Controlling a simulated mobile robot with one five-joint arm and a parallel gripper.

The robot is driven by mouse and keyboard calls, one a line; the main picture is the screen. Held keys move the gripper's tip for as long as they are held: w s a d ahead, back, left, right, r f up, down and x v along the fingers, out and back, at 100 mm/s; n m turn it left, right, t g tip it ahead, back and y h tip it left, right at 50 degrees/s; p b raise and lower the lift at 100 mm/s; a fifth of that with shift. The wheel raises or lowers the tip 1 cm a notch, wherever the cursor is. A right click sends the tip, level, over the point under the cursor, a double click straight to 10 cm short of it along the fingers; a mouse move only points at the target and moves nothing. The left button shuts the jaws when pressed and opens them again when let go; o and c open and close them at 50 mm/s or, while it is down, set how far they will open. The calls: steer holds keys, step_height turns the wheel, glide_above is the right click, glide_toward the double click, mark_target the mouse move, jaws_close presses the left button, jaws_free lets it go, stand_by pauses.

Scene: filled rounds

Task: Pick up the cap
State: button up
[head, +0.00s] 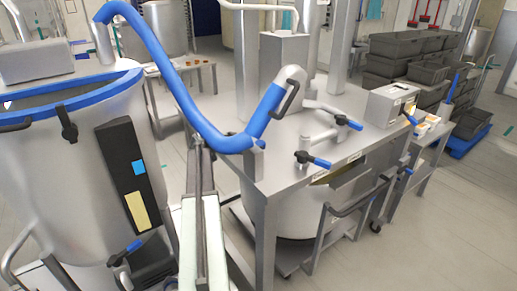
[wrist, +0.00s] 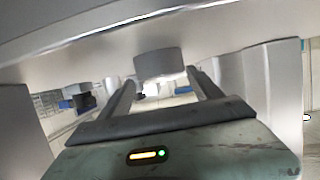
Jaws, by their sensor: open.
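No cap can be clearly made out in the head view. In the wrist view a short grey cylinder (wrist: 158,63) hangs below a pale overhead surface; I cannot tell whether it is the cap. My gripper (wrist: 160,88) is open, with its two dark fingers to the left and right of the cylinder's lower end. I see no clear contact, and the depth between them is hard to judge. In the head view my gripper cannot be made out clearly.
A steel table (head: 285,150) with pipes and blue-handled valves stands at centre. A blue hose (head: 190,105) arches over to it from the left. A large steel vessel (head: 60,180) with a blue rim is at left. Grey crates (head: 405,65) are stacked at back right.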

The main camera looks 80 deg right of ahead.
mark_target(259, 143)
steer(key=b+x, duration=0.1)
steer(key=x, duration=0.2)
steer(key=shift+s+d+f, duration=0.1)
steer(key=shift+s+d, duration=0.15)
steer(key=c, duration=1.4)
steer(key=shift+r, duration=0.2)
